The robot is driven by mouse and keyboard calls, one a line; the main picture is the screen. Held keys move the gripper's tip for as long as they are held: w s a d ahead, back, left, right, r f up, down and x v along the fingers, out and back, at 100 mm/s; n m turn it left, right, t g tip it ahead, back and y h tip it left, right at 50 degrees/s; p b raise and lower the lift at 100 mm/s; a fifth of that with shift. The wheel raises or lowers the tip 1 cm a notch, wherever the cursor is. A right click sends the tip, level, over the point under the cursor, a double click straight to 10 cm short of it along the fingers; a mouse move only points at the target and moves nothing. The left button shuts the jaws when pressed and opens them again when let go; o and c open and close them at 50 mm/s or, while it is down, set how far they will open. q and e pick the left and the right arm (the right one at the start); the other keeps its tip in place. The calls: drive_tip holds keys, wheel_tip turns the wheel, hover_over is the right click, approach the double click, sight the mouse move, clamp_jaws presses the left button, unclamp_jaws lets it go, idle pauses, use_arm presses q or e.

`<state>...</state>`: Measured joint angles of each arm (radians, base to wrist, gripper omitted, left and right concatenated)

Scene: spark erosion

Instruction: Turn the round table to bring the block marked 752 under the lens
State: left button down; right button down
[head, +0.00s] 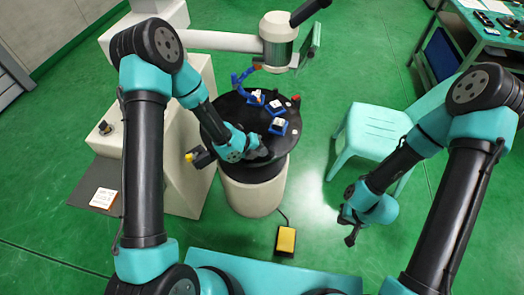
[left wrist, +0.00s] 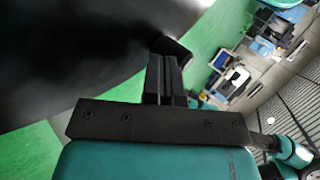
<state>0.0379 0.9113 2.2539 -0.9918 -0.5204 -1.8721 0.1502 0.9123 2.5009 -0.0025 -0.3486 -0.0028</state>
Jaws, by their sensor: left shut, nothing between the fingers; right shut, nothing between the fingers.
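The round table (head: 221,112) is a black disc on a pale drum in the head view. Several small white blocks in blue holders sit on it, among them one at the back (head: 256,97), one at the middle right (head: 276,108) and one nearer (head: 278,127). Their markings are too small to read. The lens head (head: 278,42), a grey-green cylinder on a white arm, hangs over the table's far side. My left gripper (head: 262,154) is shut and empty at the table's near edge; its fingers (left wrist: 165,78) show beside the dark disc in the left wrist view. My right gripper (head: 348,228) is shut, clear of the table.
A teal chair (head: 372,130) stands right of the table. A yellow pedal (head: 286,241) lies on the floor in front. A yellow-ended part (head: 192,157) juts out at the table's left. A cluttered bench is at the far right. Green floor around my right gripper is free.

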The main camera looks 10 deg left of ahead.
use_arm(q)
drive_tip(key=shift+w+d, duration=0.35)
drive_tip(key=shift+d, duration=0.25)
drive_tip(key=shift+s+a, duration=0.1)
drive_tip(key=shift+a, duration=0.05)
drive_tip(key=a, duration=0.1)
drive_tip(key=s+a, duration=0.1)
drive_tip(key=a, duration=0.1)
drive_tip(key=shift+s+a, duration=0.2)
drive_tip(key=shift+s, duration=0.15)
drive_tip(key=v, duration=1)
drive_tip(key=shift+s+d, duration=0.15)
drive_tip(key=shift+s, duration=0.25)
